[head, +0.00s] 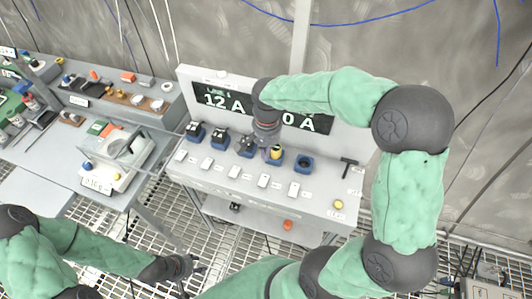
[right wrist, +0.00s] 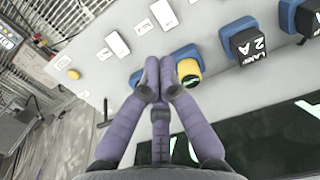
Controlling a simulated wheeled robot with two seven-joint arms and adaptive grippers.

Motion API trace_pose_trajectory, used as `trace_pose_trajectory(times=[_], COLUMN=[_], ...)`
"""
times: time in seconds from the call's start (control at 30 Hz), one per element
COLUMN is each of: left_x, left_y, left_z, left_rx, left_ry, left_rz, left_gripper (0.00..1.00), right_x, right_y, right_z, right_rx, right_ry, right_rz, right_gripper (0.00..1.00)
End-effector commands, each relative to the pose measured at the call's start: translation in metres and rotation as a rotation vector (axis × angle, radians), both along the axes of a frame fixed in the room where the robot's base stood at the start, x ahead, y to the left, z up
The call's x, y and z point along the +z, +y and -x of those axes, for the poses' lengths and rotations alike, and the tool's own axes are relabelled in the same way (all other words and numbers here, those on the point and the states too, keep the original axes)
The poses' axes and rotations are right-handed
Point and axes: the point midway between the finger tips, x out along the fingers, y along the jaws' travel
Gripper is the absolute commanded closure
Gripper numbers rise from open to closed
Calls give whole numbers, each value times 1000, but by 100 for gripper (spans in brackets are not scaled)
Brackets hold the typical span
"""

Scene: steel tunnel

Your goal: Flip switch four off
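Several white switches stand in a row along the front of the grey bench. Counted from the left in the head view, the fourth switch (head: 264,181) is in front of a blue socket with a yellow plug (head: 277,155). In the right wrist view this switch (right wrist: 163,14) is near the top, past my fingertips. My right gripper (head: 268,150) is above the socket row; in the right wrist view its purple fingers (right wrist: 159,78) are together and empty, close to the yellow plug (right wrist: 188,68). Contact is unclear. My left gripper (head: 190,267) is low, away from the bench; its opening is unclear.
A display panel (head: 215,98) reading "12 A" and "0 A" stands behind the sockets, partly hidden by my right arm. An empty blue socket (head: 304,164), a black T-handle (head: 348,166) and a yellow button (head: 339,204) are at the right. Another cluttered bench (head: 60,135) is left.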

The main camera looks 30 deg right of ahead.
Motion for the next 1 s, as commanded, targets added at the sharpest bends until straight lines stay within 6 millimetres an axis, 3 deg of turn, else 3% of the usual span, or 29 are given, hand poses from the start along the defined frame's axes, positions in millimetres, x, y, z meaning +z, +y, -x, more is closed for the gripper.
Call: trace_pose_trajectory(times=[0.17, 0.53, 1.0], left_x=[-12, -60, -64], left_y=[0, 0, 0], left_z=[0, 0, 0], left_rx=[0, 0, 0], left_ry=[0, 0, 0], left_rz=[0, 0, 0], left_gripper=[60, 60, 60], right_x=[-2, -2, 2], right_y=[1, 5, 6], right_z=[0, 5, 8], right_rx=[1, -1, -1], right_ry=[-4, -8, -6], right_rz=[1, 3, 3], right_gripper=[100, 100, 100])
